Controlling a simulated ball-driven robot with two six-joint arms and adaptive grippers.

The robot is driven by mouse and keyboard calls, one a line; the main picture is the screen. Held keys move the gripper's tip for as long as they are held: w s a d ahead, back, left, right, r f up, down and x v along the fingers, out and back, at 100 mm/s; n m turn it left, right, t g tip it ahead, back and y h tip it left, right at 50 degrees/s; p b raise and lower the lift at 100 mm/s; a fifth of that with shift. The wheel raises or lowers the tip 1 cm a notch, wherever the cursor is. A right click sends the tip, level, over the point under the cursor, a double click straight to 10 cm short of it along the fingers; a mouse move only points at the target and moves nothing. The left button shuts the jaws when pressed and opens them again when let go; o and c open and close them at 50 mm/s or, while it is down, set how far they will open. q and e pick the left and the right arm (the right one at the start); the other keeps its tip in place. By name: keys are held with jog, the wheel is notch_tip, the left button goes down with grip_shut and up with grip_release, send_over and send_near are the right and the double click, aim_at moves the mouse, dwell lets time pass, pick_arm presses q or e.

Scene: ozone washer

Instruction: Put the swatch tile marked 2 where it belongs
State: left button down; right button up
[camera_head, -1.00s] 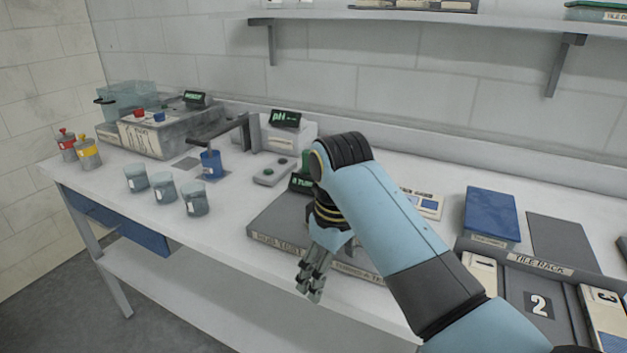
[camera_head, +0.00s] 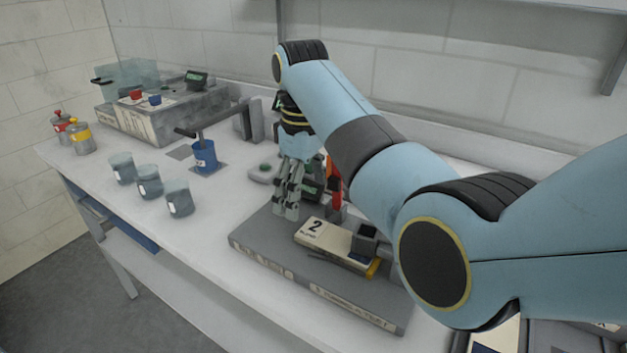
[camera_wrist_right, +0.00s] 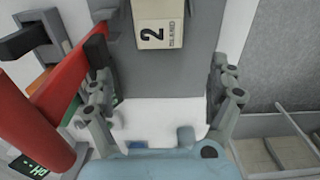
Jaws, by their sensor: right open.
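The cream swatch tile marked 2 (camera_head: 318,232) lies on a flat grey station (camera_head: 262,262) in the head view. It also shows in the right wrist view (camera_wrist_right: 158,22), at the top middle, beyond my fingers. A small dark block (camera_head: 367,240) stands at its right end. My right gripper (camera_head: 287,207) is open and empty, fingers pointing down, above the station to the left of the tile. In the wrist view my spread fingers (camera_wrist_right: 160,105) have nothing between them. The tile rack (camera_head: 495,340) is mostly hidden or out of frame. My left gripper is not in view.
A red upright part (camera_head: 335,185) stands close to my right gripper and looms at left in the wrist view (camera_wrist_right: 62,105). Several glass cups (camera_head: 150,181) and a blue cup (camera_head: 204,157) stand to the left.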

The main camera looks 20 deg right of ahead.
aim_at(305, 226)
dwell(0.3)
jog(key=shift+f, duration=3.8)
jog(key=shift+c, duration=0.2)
jog(key=c, duration=1.4)
